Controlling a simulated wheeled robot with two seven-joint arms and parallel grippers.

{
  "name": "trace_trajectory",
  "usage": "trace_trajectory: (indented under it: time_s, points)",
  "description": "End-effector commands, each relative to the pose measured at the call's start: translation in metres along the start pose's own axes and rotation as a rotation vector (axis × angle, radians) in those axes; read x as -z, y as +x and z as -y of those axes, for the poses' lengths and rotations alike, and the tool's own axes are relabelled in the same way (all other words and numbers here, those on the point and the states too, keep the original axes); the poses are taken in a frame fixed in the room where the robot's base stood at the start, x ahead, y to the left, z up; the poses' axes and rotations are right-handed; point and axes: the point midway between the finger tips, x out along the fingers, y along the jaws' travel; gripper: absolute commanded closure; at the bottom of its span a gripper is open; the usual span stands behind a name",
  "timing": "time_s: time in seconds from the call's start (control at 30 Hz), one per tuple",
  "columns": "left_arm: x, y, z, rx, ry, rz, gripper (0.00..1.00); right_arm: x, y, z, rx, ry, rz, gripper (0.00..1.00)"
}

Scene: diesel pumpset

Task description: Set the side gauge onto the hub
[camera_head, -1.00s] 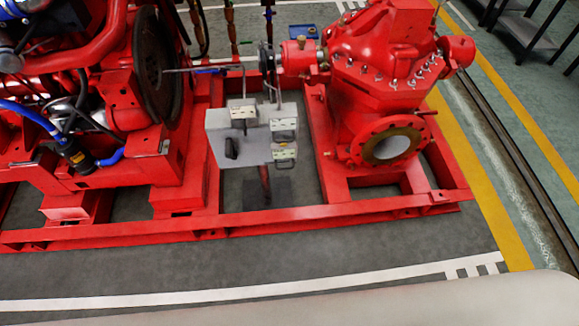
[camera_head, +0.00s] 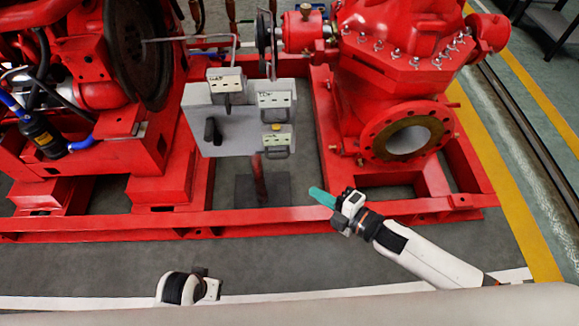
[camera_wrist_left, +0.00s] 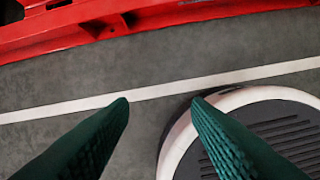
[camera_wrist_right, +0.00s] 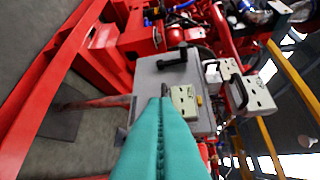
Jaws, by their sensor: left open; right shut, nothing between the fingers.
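A grey stand (camera_head: 235,133) between engine and pump carries pale boxy gauges: one at the top (camera_head: 226,82), an upper right one (camera_head: 277,104) and a lower right one (camera_head: 278,140). I cannot tell which is the side gauge. The dark coupling hub (camera_head: 264,45) sits on the pump's shaft, behind the stand. My right gripper (camera_head: 318,195) is shut and empty, in front of and right of the stand. Its teal fingers (camera_wrist_right: 163,105) overlap the stand in the right wrist view. My left gripper (camera_wrist_left: 160,100) is open and empty above the floor, its fingertips unseen in the head view.
The red base frame (camera_head: 250,222) runs across the front. The red pump (camera_head: 400,90) with its round flange stands right, and the engine flywheel (camera_head: 138,50) left. Thin bent rods rise from the stand near the hub. Grey floor in front is clear.

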Motion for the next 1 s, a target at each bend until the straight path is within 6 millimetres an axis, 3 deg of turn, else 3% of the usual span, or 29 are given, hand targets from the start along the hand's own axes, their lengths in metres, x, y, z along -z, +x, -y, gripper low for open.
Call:
trace_trajectory:
  time_s: [0.53,0.67,1.0]
  points:
    - [-0.003,-0.005,0.0,-0.001,-0.001,0.005,0.56,-0.006,0.007,0.005,0.013,-0.023,0.021,1.0]
    - [-0.006,-0.011,-0.001,-0.001,-0.001,0.01,0.56,-0.006,0.025,0.005,0.016,-0.025,0.022,1.0]
    - [-0.018,-0.05,-0.003,-0.005,-0.005,0.033,0.56,-0.008,0.099,0.005,0.015,-0.023,0.022,1.0]
